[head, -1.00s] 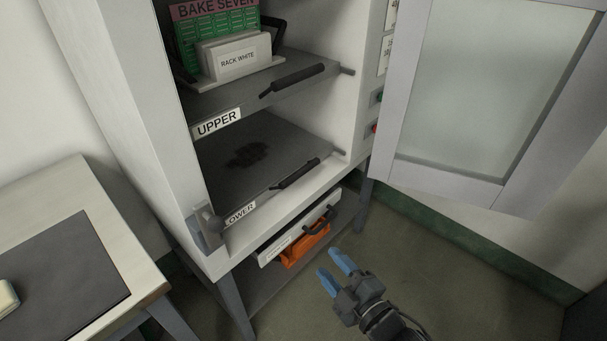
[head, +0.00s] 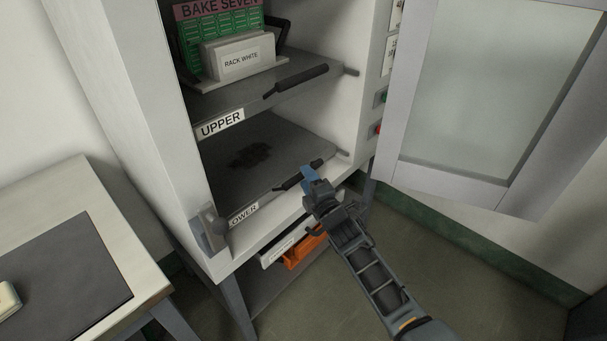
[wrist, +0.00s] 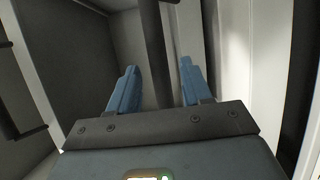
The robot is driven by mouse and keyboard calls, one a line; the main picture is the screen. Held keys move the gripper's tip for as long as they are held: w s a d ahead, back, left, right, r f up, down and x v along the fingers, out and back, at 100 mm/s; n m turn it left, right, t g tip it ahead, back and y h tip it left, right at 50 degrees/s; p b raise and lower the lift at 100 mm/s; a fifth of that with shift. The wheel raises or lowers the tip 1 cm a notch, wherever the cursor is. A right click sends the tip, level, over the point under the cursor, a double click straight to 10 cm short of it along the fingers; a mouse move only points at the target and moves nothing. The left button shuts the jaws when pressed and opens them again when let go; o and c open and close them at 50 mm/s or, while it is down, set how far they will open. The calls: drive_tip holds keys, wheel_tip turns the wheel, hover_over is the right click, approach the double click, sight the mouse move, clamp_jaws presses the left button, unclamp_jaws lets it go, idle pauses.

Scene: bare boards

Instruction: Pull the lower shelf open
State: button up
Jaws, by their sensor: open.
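The lower shelf (head: 262,158) is a dark grey plate inside the white cabinet, with a dark stain on it and a partly covered "LOWER" label on its front edge. Its black bar handle (head: 290,181) runs along the front edge, its right part near my fingers. My gripper (head: 308,174) is at this handle, with blue fingers. In the wrist view my gripper (wrist: 155,88) is open, and a dark bar (wrist: 155,50) runs between the two fingers with gaps on both sides. I cannot tell whether any finger touches the bar.
The upper shelf (head: 240,99) above holds a green and white rack and has its own handle (head: 300,80). The open glass door (head: 490,95) stands at right. A side table (head: 85,215) stands at left.

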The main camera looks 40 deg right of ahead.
drive_tip(key=shift+x, duration=1.5)
clamp_jaws()
